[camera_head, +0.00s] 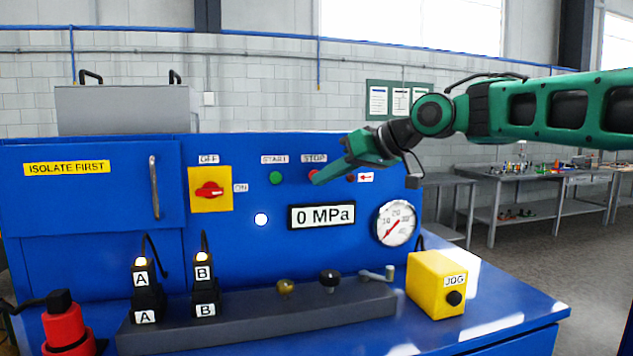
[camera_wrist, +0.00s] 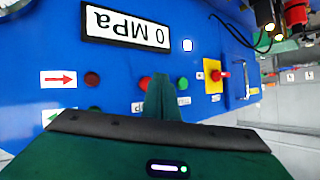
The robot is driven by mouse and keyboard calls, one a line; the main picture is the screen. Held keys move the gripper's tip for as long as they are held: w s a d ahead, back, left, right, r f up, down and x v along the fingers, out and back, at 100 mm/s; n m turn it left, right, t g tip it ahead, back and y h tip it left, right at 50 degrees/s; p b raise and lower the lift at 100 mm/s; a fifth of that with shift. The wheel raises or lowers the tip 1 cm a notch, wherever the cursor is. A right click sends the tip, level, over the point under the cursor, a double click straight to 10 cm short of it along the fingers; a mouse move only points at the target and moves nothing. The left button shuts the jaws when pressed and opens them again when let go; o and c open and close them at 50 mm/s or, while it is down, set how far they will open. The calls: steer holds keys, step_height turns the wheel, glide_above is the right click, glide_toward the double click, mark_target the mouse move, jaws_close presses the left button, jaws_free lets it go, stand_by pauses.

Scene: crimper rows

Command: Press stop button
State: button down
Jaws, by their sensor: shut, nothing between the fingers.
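The red stop button (camera_head: 313,174) sits under the STOP label (camera_head: 314,158) on the blue panel, right of the green start button (camera_head: 276,178). My green gripper (camera_head: 318,181) is shut and empty, reaching in from the right. Its tip overlaps the lower right of the stop button in the head view. I cannot tell whether the tip touches the button or panel.
A dark red lamp (camera_head: 350,178) with a red arrow label is right of the stop button. Below are the 0 MPa display (camera_head: 322,216) and a gauge (camera_head: 396,223). A yellow switch (camera_head: 210,190) is at left. A yellow JOG box (camera_head: 436,284) stands on the ledge.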

steer(key=s, duration=0.2)
steer(key=s+d, duration=0.1)
steer(key=s, duration=0.1)
steer(key=shift+s+d, duration=0.2)
steer(key=shift+s, duration=0.2)
stand_by(0.7)
